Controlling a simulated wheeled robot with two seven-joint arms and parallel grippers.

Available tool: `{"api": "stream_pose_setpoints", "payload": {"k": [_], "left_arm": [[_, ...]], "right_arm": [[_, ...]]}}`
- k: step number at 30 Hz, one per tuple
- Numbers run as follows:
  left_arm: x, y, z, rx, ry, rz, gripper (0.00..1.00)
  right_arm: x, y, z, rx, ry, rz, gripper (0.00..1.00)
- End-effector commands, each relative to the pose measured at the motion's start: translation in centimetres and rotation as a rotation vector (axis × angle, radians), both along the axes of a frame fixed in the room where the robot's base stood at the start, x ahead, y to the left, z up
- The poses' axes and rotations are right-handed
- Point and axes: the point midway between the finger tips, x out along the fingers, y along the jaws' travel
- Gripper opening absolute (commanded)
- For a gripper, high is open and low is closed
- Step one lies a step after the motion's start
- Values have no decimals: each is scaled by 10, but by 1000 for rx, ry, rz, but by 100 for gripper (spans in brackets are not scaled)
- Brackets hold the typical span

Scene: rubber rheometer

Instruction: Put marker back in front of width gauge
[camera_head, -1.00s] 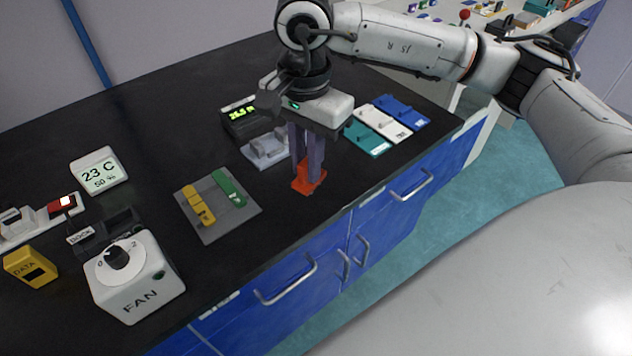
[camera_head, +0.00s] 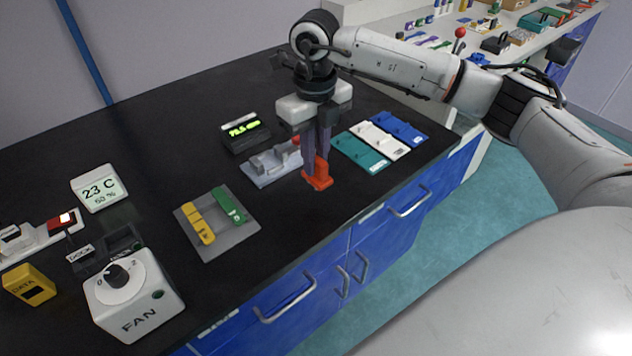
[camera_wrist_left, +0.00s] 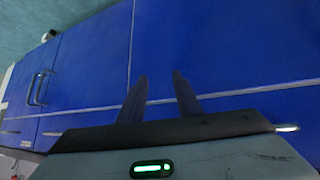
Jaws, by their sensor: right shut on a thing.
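The orange-red marker (camera_head: 320,176) is between the fingers of my right gripper (camera_head: 315,165), which is shut on it. It is at or just above the black bench top, near the front edge; I cannot tell if it touches. The width gauge, a grey fixture (camera_head: 268,168) with a dark box and green digits (camera_head: 244,131) behind it, is just left of the gripper. A red part shows behind the fingers. My left gripper (camera_wrist_left: 160,85) shows in the left wrist view, fingers apart and empty, in front of blue cabinet doors.
Teal, white and blue plates (camera_head: 378,143) lie right of the gripper. A grey tray (camera_head: 216,240) with yellow and green pieces lies left. The fan controller (camera_head: 135,305) and a thermometer display (camera_head: 99,188) stand further left. Bare bench lies between tray and gripper.

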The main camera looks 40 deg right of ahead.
Motion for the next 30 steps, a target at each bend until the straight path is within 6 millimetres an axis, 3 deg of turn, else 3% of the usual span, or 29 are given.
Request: {"api": "stream_pose_setpoints", "payload": {"k": [14, 25, 26, 27, 29, 30], "left_arm": [[0, 0, 5, 0, 1, 0, 31], [0, 0, 1, 0, 1, 0, 31], [0, 0, 1, 0, 1, 0, 31], [0, 0, 2, 0, 1, 0, 31], [0, 0, 2, 0, 1, 0, 31], [0, 0, 2, 0, 1, 0, 31]], "right_arm": [[0, 0, -53, 0, 0, 1, 1], [0, 0, -60, 0, -2, 3, 1], [0, 0, -60, 0, -1, 3, 17], [0, 0, -59, 0, -1, 3, 24], [0, 0, -59, 0, -1, 3, 34], [0, 0, -59, 0, -1, 3, 34]]}}
